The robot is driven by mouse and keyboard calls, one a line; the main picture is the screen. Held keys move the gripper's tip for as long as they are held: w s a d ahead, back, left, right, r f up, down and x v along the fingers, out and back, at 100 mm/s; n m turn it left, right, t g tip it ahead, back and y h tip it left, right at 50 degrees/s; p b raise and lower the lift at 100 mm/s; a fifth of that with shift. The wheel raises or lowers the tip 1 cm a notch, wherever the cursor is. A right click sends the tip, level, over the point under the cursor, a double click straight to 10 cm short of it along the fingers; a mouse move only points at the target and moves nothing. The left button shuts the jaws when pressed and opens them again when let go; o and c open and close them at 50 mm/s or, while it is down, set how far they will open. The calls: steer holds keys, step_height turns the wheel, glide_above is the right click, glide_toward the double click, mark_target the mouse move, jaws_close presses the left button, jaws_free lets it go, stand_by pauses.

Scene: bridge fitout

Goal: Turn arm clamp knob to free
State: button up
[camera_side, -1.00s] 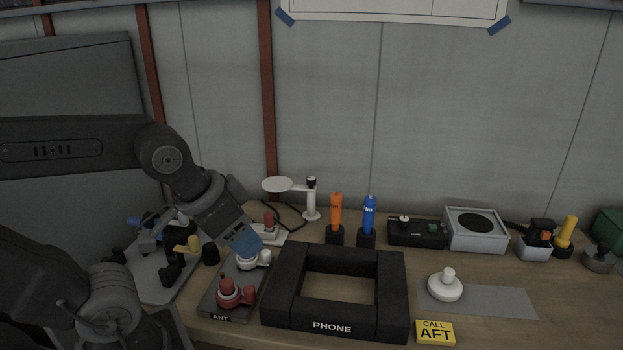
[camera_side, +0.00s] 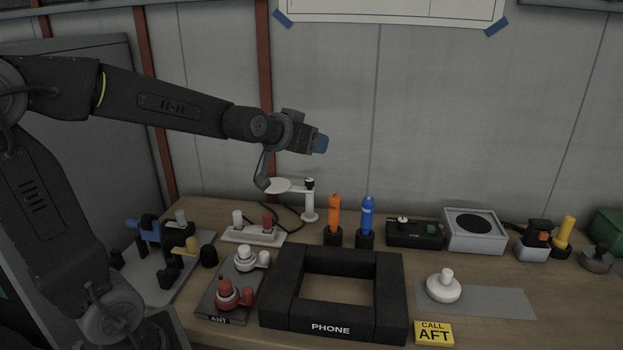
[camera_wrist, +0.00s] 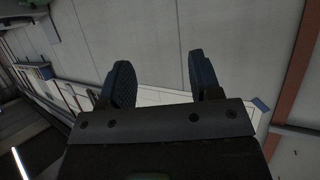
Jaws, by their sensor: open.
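A white post with a side arm (camera_side: 309,205) stands at the back of the bench. The arm carries a pale round disc (camera_side: 278,185) at its left end. A small black knob (camera_side: 310,183) sits on top of the post, which I take for the arm clamp knob; its marks are too small to read. My gripper (camera_side: 320,144) is above the black knob, apart from it, and points to the right. In the wrist view my gripper (camera_wrist: 163,78) is open with nothing between its blue-grey fingers. That view shows wall and a white board, not the knob.
An orange handle (camera_side: 334,213) and a blue handle (camera_side: 368,214) stand upright right of the post. A white strip with two knobs (camera_side: 252,235) lies left. The ANT plate (camera_side: 213,300) and black PHONE frame (camera_side: 276,316) are in front. Air above the bench right is clear.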

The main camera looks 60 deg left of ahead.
mark_target(310, 184)
steer(key=w+a+f+n+t+y, duration=0.1)
steer(key=w+a+n+y, duration=0.15)
steer(key=a, duration=0.55)
steer(key=w+a+f+n+t+y, duration=0.1)
steer(key=w+a+y, duration=0.25)
steer(key=a, duration=0.35)
step_height(310, 184, down, 21)
steer(key=x, duration=1.2)
steer(key=shift+w+a+r+t, duration=0.2)
steer(key=shift+w+r+t, duration=0.1)
steer(key=shift+w+r, duration=0.15)
steer(key=shift+c, duration=0.4)
